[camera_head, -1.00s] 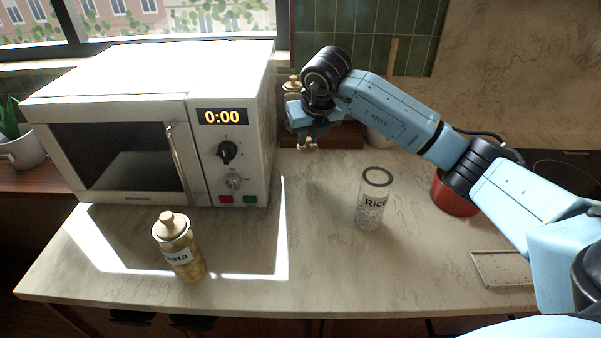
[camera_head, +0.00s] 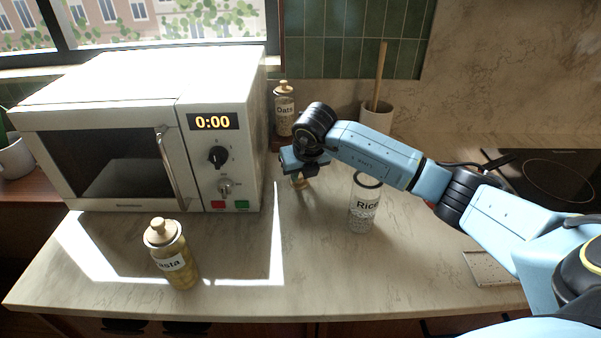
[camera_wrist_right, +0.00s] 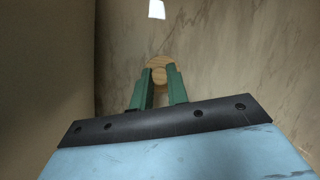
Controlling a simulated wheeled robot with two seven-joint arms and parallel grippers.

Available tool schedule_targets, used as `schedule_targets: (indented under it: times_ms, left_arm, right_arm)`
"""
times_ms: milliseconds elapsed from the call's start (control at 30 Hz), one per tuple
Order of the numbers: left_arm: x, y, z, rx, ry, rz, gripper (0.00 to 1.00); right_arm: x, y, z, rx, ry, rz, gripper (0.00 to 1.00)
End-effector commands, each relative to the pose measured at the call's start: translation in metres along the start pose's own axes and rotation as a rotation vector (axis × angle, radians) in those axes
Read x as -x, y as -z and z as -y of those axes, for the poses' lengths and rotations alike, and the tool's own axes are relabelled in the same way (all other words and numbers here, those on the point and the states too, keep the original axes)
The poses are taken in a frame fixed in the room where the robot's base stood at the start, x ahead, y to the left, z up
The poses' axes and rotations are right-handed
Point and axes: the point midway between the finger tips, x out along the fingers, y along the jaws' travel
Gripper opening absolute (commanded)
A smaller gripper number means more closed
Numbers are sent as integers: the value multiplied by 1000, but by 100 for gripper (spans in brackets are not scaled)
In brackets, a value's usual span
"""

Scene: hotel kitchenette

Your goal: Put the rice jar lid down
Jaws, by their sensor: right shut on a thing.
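My right gripper (camera_head: 298,174) is shut on the wooden rice jar lid (camera_head: 299,182), just right of the microwave. In the right wrist view, the round lid (camera_wrist_right: 160,70) sits between the green fingertips (camera_wrist_right: 161,88), with the counter beyond it. The lid is low over the counter; I cannot tell whether it touches. The rice jar (camera_head: 364,207) stands upright with its top open, to the right of the gripper, its upper edge partly behind my right arm. My left gripper is not in view.
The microwave (camera_head: 222,170) stands close on the left of the gripper. A lidded pasta jar (camera_head: 175,264) is at the front left. An oats jar (camera_head: 284,113) and a utensil pot (camera_head: 376,117) stand behind. The counter (camera_head: 310,265) in front of the gripper is clear.

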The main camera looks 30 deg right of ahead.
Motion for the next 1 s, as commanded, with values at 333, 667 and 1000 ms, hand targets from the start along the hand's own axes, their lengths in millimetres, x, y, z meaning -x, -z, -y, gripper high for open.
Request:
schedule_targets:
  times_ms: [333, 667, 1000]
  left_arm:
    - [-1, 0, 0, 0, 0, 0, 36]
    - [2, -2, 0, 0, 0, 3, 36]
    - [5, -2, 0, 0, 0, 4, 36]
  right_arm:
    - [-1, 0, 0, 0, 0, 0, 38]
    - [16, -2, 1, 1, 0, 3, 38]
    - [88, -2, 0, 1, 0, 4, 38]
